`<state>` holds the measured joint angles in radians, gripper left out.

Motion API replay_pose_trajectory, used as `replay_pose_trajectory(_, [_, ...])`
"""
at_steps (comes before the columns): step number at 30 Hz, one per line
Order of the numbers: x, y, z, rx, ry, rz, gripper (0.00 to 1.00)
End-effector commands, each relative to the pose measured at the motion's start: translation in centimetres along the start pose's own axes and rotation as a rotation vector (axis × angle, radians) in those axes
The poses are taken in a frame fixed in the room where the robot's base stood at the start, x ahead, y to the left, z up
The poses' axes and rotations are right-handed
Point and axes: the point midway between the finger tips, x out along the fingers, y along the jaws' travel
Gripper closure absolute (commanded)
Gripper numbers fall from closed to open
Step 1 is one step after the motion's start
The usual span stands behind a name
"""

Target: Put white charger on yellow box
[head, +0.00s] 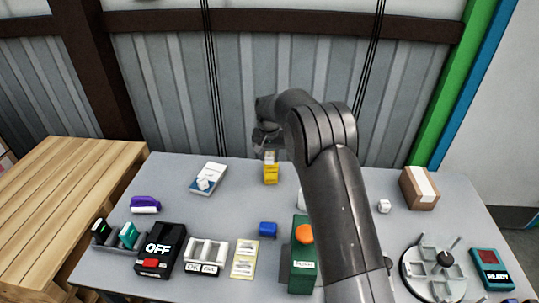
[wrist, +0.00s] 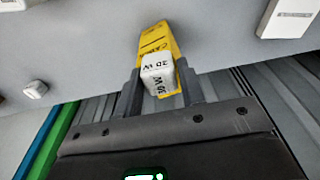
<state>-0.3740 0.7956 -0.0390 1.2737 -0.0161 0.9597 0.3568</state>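The white charger (wrist: 157,75), a small block with black lettering including "W", is between my gripper's fingers in the wrist view. The yellow box (head: 271,175) stands at the back middle of the table in the head view. In the wrist view the yellow box (wrist: 153,42) shows directly behind the charger, which appears to sit on it. My gripper (wrist: 160,80) straddles the charger; a yellow strip shows between charger and right finger, so the fingers look open. The left finger is close to the charger; contact is unclear. In the head view my gripper (head: 268,146) is just above the box.
A blue-and-white box (head: 209,178) lies left of the yellow box. A brown carton (head: 419,188) and a small white cube (head: 384,206) stand to the right. A green box with an orange knob (head: 303,262) is nearer, beside my arm. Several devices line the front left.

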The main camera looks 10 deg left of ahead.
Motion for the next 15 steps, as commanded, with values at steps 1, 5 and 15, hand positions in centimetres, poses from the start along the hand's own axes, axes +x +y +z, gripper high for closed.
replay_pose_trajectory(1, [-0.02,0.00,-0.01,0.000,0.000,0.000,0.60])
replay_pose_trajectory(5, [-0.03,0.00,-0.01,0.000,0.000,0.000,0.49])
replay_pose_trajectory(15, [-0.57,-0.02,-0.09,0.000,0.002,-0.001,0.48])
